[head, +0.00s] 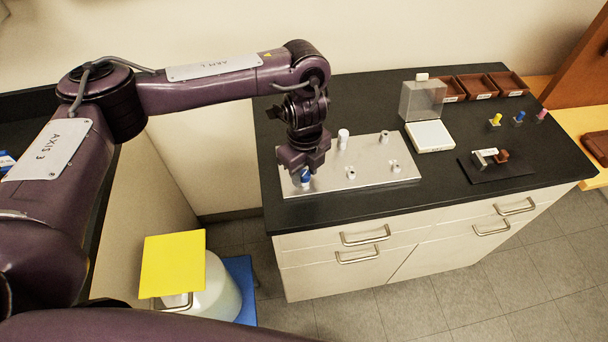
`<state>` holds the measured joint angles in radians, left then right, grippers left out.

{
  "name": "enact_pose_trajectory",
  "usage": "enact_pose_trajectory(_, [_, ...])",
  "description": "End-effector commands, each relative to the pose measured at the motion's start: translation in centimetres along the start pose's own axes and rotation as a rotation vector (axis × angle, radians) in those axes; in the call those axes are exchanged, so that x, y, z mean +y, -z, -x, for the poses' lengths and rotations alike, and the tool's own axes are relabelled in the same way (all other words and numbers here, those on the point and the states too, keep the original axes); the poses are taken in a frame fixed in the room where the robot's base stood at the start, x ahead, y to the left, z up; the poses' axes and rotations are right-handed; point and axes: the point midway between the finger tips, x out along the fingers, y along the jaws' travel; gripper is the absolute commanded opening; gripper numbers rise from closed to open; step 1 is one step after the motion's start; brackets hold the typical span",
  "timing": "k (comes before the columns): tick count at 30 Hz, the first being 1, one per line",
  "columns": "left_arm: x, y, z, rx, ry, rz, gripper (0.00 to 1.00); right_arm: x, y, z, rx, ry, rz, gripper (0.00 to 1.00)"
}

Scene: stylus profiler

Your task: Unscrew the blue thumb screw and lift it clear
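The blue thumb screw (306,176) is at the left front of a silver plate (375,178) on the black worktop. Only its lower blue part shows, with a pale metal piece under it. My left gripper (304,169) points down right over the screw, and its fingers hide the screw's top. The view is too small to tell whether the fingers are shut on it or just around it. My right gripper is out of view.
A white-topped post (343,138) and several metal fittings stand on the plate. To the right are a white box with a clear lid (422,101), brown trays (474,86), a dark pad with a small device (495,170) and coloured knobs (520,117).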

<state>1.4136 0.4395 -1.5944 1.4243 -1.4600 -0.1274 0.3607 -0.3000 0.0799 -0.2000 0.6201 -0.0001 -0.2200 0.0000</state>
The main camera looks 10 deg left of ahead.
Motion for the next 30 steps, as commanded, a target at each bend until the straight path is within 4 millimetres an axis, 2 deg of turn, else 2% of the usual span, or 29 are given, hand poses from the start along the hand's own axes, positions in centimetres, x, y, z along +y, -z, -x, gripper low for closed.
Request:
enact_pose_trajectory(27, [0.04,-0.02,0.02,0.000,0.000,-1.477,0.36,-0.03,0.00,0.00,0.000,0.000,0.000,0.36])
enact_pose_trajectory(30, [0.05,-0.02,0.02,0.000,0.000,-1.595,0.36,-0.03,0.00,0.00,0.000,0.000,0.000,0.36])
